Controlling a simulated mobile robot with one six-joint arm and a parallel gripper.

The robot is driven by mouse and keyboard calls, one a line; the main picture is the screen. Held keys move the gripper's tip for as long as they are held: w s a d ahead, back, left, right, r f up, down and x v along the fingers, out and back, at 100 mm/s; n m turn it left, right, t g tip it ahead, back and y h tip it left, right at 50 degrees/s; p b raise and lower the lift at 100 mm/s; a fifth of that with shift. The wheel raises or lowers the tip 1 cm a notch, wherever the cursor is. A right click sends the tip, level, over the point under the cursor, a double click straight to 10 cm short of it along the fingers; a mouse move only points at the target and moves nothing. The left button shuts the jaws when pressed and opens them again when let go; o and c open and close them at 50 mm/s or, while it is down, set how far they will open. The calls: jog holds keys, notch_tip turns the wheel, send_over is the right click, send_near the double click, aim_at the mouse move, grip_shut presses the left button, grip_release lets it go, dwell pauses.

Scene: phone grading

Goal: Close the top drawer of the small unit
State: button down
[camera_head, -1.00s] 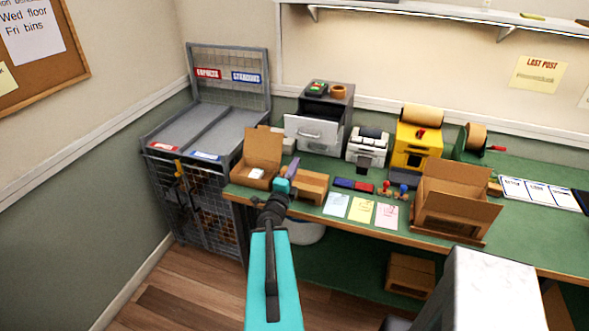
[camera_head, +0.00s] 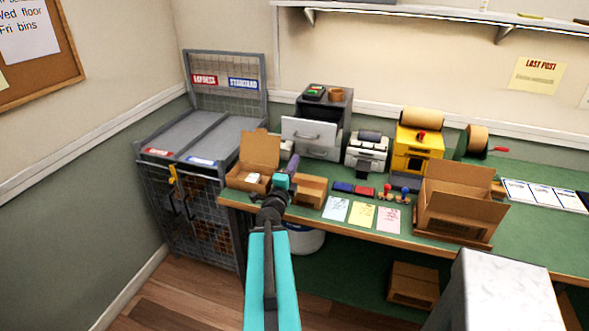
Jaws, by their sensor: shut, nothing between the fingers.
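The small grey drawer unit (camera_head: 341,112) stands at the back of the green bench. Its white-fronted top drawer (camera_head: 309,131) sticks out toward the room, with a handle on its front. Another light drawer front shows below it. My gripper (camera_head: 286,172) is at the end of the teal arm, in front of and below the unit, near a brown box and a small open carton. It appears apart from the drawer. Its fingers are small here and partly hidden behind the wrist; it looks shut and empty.
An open carton (camera_head: 259,151) stands left of my gripper and a brown box (camera_head: 311,190) to its right. A white printer (camera_head: 366,150) and a yellow machine (camera_head: 416,146) stand right of the unit. A large open box (camera_head: 459,207) is farther right. Small items sit on the unit's top.

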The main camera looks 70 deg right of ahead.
jog(key=shift+w+d+b, duration=0.1)
jog(key=shift+d+b, duration=0.4)
jog(key=shift+b, duration=2.2)
jog(key=p, duration=0.3)
send_near(307, 134)
jog(key=shift+d, duration=1.35)
jog(key=shift+r, duration=0.5)
jog(key=shift+d, duration=0.15)
jog(key=shift+w+d+f+b, duration=0.1)
jog(key=shift+d+b, duration=0.25)
jog(key=shift+d, duration=0.5)
jog(key=d+b, duration=0.1)
jog(key=d, duration=0.4)
jog(key=d+b, duration=0.2)
jog(key=d, duration=0.2)
jog(key=d+b, duration=0.1)
jog(key=d, duration=0.4)
jog(key=shift+w+d+b, duration=0.35)
jog(key=shift+w+b, duration=0.05)
jog(key=shift+d, duration=0.2)
jog(key=shift+d+r, duration=0.1)
jog(key=shift+r, duration=0.25)
